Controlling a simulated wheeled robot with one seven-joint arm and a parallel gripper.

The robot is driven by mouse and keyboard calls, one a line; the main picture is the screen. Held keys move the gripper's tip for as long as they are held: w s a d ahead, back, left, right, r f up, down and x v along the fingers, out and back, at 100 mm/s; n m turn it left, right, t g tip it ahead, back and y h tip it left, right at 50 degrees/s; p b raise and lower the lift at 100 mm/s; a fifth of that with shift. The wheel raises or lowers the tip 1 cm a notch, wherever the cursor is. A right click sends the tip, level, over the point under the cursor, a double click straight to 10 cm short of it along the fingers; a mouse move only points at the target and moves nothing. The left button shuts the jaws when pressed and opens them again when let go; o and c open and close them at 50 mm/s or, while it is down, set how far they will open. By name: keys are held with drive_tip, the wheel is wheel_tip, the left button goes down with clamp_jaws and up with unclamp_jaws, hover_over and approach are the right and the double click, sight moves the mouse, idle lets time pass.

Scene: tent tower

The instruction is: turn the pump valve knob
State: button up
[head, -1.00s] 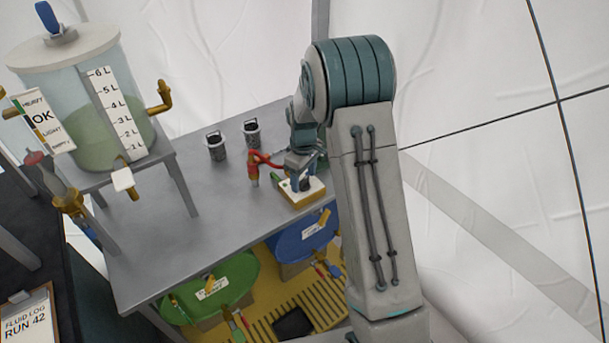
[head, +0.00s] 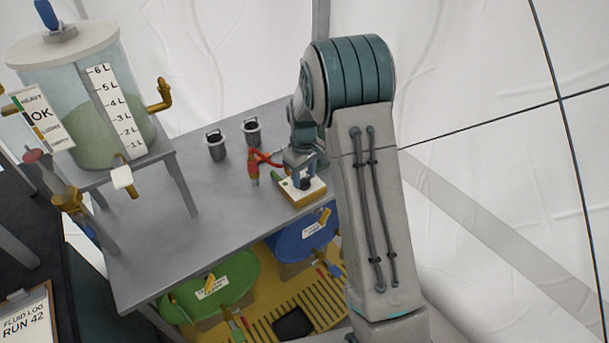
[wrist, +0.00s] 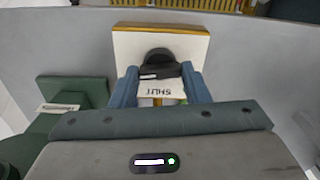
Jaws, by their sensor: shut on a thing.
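The pump valve knob (wrist: 158,60) is black and round with a white mark, on a white plate (wrist: 190,40) with a yellow edge. The word SHUT reads upside down below it in the wrist view. My gripper (wrist: 160,76) has its two blue fingers on either side of the knob, shut on it. In the head view my gripper (head: 303,178) reaches down onto the small white and yellow valve box (head: 307,196) on the grey table (head: 215,222). There the gripper mostly hides the knob.
A red hose fitting (head: 254,170) stands just left of the valve box, with two dark cups (head: 215,150) behind. A clear tank (head: 75,95) of green liquid stands at left. Green (head: 210,285) and blue (head: 300,245) drums sit below. The table's front left is clear.

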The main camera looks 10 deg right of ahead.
sight(304, 178)
drive_tip(key=m, duration=0.4)
drive_tip(key=shift+m+b, duration=0.3)
drive_tip(key=m, duration=0.4)
drive_tip(key=shift+r+m, duration=0.1)
drive_tip(key=shift+m, duration=0.2)
drive_tip(key=shift+w, duration=0.1)
drive_tip(key=o, duration=1)
wheel_tip(304, 178, up, 14)
drive_tip(key=shift+f, duration=0.1)
